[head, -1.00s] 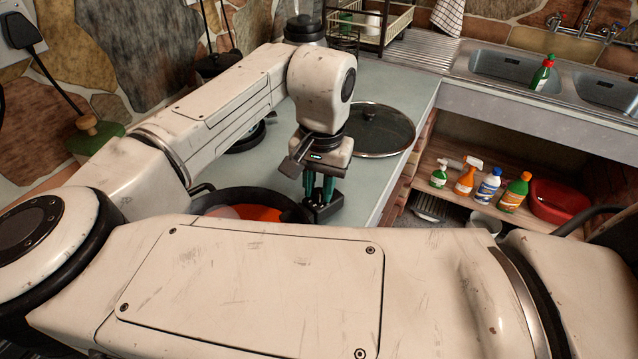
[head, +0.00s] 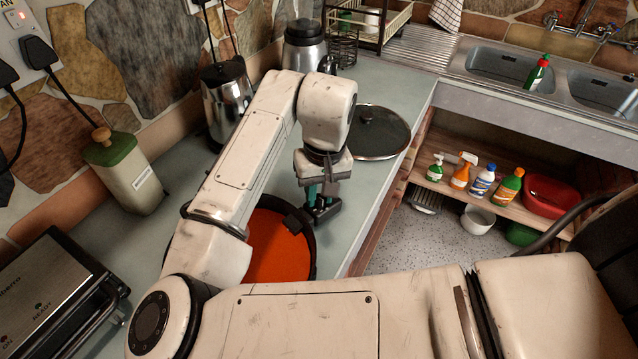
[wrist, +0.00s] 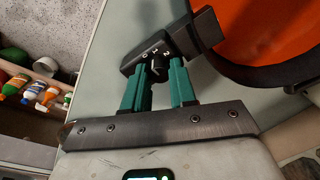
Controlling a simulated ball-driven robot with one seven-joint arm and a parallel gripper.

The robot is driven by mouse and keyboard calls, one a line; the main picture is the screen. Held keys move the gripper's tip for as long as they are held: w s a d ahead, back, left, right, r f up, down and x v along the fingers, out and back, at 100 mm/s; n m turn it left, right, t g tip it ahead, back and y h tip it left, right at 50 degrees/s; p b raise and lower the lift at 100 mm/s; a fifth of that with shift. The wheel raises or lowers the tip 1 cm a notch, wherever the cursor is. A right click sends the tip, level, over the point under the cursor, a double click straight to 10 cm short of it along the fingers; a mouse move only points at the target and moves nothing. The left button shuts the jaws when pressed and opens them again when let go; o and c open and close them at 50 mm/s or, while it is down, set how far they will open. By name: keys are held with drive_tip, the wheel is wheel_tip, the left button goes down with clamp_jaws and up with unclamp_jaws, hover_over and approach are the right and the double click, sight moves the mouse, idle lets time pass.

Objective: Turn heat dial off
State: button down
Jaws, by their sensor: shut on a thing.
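The dial (wrist: 157,70) is a small dark knob on a dark panel marked 0, 1 and 2, beside the pan. My gripper (wrist: 162,72) is shut on it, with one teal finger on each side. Which mark the dial points to is hard to tell. In the head view my gripper (head: 322,192) reaches down at the pan's right side, and the dial is hidden there. The pan (head: 313,262) has a dark rim and orange-red contents; its rim also shows in the wrist view (wrist: 250,75).
A glass lid (head: 385,135) lies behind my gripper. A steel kettle (head: 228,105), a coffee jug (head: 304,50), a green-topped canister (head: 130,175) and a grill (head: 60,295) stand along the wall. The counter's open edge is right of my gripper, with bottles on a shelf below.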

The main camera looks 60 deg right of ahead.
sight(323, 198)
drive_tip(key=shift+n+p, duration=0.35)
drive_tip(key=shift+n, duration=0.15)
drive_tip(key=c, duration=0.9)
unclamp_jaws()
drive_tip(key=shift+r, duration=0.15)
wheel_tip(323, 198, up, 10)
drive_tip(key=shift+s+d+r+p, duration=0.15)
drive_tip(key=shift+s+r+p, duration=0.15)
drive_tip(key=shift+s, duration=0.1)
